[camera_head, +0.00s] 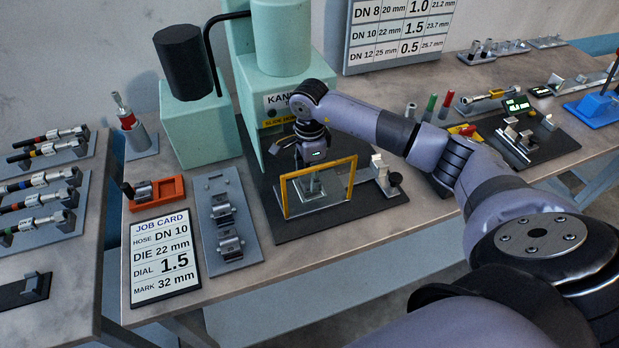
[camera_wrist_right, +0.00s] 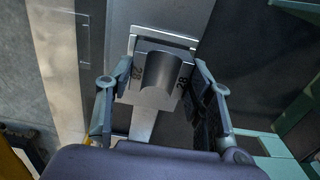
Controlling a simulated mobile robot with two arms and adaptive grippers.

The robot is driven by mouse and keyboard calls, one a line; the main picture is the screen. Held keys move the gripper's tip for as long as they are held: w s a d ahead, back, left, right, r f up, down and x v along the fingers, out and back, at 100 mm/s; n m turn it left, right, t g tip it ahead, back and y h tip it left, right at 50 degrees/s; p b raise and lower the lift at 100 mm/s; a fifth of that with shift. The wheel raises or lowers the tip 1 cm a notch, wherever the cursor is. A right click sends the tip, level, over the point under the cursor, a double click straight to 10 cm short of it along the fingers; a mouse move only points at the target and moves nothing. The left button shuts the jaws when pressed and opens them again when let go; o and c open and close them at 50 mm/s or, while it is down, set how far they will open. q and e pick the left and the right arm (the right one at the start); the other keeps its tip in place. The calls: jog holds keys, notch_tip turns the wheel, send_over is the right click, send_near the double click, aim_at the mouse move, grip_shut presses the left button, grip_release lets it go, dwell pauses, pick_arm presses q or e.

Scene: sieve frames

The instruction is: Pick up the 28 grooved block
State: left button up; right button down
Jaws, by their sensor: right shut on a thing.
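The 28 grooved block (camera_wrist_right: 158,76) is grey metal with a rounded groove and the number 28 on both sides of it, seen in the right wrist view. My right gripper (camera_wrist_right: 161,92) has one finger on each side of the block and is shut on it. In the head view my right gripper (camera_head: 311,157) points down in front of the green press (camera_head: 283,38), just behind the yellow-framed clear guard (camera_head: 283,197). The block cannot be told clearly there. My left gripper is not in view.
A grey tray (camera_head: 214,183) with grooved blocks and an orange holder (camera_head: 174,187) with another block lie left of the press. A job card (camera_head: 163,258) lies near the front edge. Hose assemblies (camera_head: 40,180) fill the left table. Gauges and tools stand at the right.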

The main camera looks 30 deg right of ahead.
notch_tip(320, 180, up, 19)
jog(key=b, duration=0.3)
jog(key=shift+f+b, duration=0.15)
jog(key=shift+b, duration=0.15)
